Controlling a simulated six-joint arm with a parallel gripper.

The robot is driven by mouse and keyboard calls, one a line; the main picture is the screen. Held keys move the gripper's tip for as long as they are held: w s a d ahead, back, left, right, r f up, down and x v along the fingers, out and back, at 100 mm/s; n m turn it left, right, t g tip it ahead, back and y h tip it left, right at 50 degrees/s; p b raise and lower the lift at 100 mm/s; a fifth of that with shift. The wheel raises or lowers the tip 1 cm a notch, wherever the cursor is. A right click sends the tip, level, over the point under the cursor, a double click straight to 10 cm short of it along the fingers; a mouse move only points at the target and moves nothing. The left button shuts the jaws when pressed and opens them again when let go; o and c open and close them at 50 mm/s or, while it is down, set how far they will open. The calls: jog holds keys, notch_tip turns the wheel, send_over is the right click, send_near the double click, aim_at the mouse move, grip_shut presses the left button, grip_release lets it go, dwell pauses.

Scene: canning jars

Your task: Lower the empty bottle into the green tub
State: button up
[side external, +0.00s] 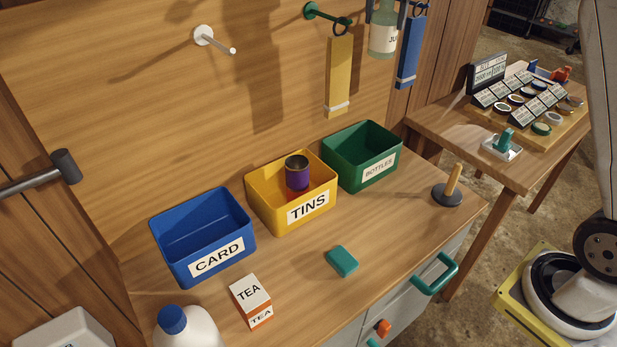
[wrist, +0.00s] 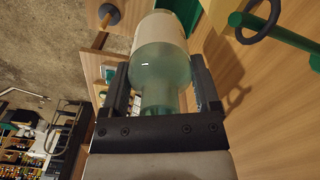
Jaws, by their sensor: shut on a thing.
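The bottle (side external: 382,42) is pale green glass with a white label, part of which reads "JU". My gripper (side external: 385,8) is shut on it near the top edge of the side view and holds it high in the air. In the wrist view the bottle (wrist: 160,68) sits between the two dark fingers of my gripper (wrist: 162,90). The green tub (side external: 386,172), labelled "BOTTLES", stands on the bench below the bottle, against the back board. I see nothing inside the tub; part of its floor is hidden.
A yellow tub (side external: 281,223) labelled "TINS" holds a purple tin (side external: 298,178); a blue tub (side external: 190,266) is labelled "CARD". Yellow (side external: 339,75) and blue (side external: 410,50) strips hang near the bottle. A wooden peg on a dark base (side external: 447,195) stands right of the green tub.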

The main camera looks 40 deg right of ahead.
jog(key=shift+w+d+f+n, duration=1.2)
jog(key=shift+w+d+f, duration=1.15)
jog(key=shift+w+d, duration=1.35)
notch_tip(320, 180, down, 11)
jog(key=shift+w+a, duration=0.25)
jog(key=shift+a, duration=0.1)
notch_tip(320, 180, down, 10)
jog(key=shift+f, duration=0.15)
notch_tip(320, 180, down, 9)
jog(key=shift+f, duration=0.2)
dwell(1.6)
dwell(0.7)
